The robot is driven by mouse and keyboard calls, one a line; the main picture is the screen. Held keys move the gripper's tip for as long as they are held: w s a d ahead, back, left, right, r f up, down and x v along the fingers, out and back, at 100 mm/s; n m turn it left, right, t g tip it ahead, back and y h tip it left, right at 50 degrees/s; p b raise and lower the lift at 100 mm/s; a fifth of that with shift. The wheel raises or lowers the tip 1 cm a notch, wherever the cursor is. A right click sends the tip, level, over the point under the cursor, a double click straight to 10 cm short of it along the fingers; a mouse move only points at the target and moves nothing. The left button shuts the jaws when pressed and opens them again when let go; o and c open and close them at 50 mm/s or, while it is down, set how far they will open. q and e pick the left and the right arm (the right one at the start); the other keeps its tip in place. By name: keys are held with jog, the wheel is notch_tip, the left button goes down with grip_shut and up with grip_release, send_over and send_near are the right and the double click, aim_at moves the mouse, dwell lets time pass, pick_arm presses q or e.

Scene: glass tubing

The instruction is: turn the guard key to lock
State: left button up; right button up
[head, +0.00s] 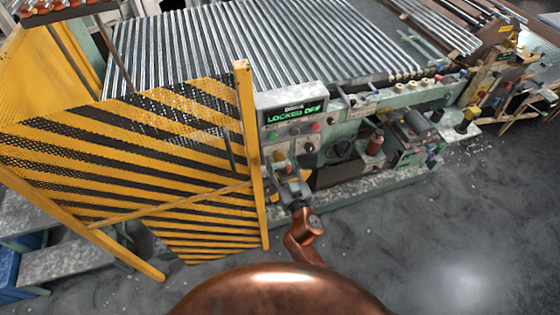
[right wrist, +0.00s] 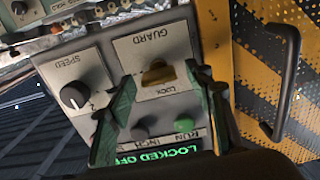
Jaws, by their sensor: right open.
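The brass guard key (right wrist: 157,74) is on a pale panel marked GUARD (right wrist: 150,48) in the right wrist view, where the panel appears upside down. The word LOCK is printed beside the key. My right gripper (right wrist: 160,78) is open, with one green finger on each side of the key; I see no clear contact. In the head view my right gripper (head: 287,176) reaches the machine front just right of the guard's post and hides the key area. The display (head: 293,114) reads LOCKED OFF in green. My left gripper is not in view.
The yellow-and-black striped guard (head: 205,150) stands close left of my right gripper; its handle (right wrist: 288,90) shows in the right wrist view. A SPEED knob (right wrist: 75,96) and a green RUN button (right wrist: 184,125) are near the fingers. The floor (head: 430,250) at right is open.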

jog(key=shift+c, duration=0.5)
jog(key=c, duration=1.1)
jog(key=shift+o, duration=0.2)
jog(key=shift+n, duration=0.4)
jog(key=n, duration=0.3)
jog(key=shift+n+p, duration=0.3)
jog(key=shift+n, duration=0.1)
jog(key=n, duration=0.4)
jog(key=shift+a+n, duration=0.1)
jog(key=shift+n, duration=0.2)
jog(key=n+p, duration=0.1)
jog(key=n, duration=0.3)
jog(key=shift+f, duration=0.1)
jog(key=n, duration=0.4)
jog(key=shift+a+f+n, duration=0.1)
jog(key=shift+n, duration=0.2)
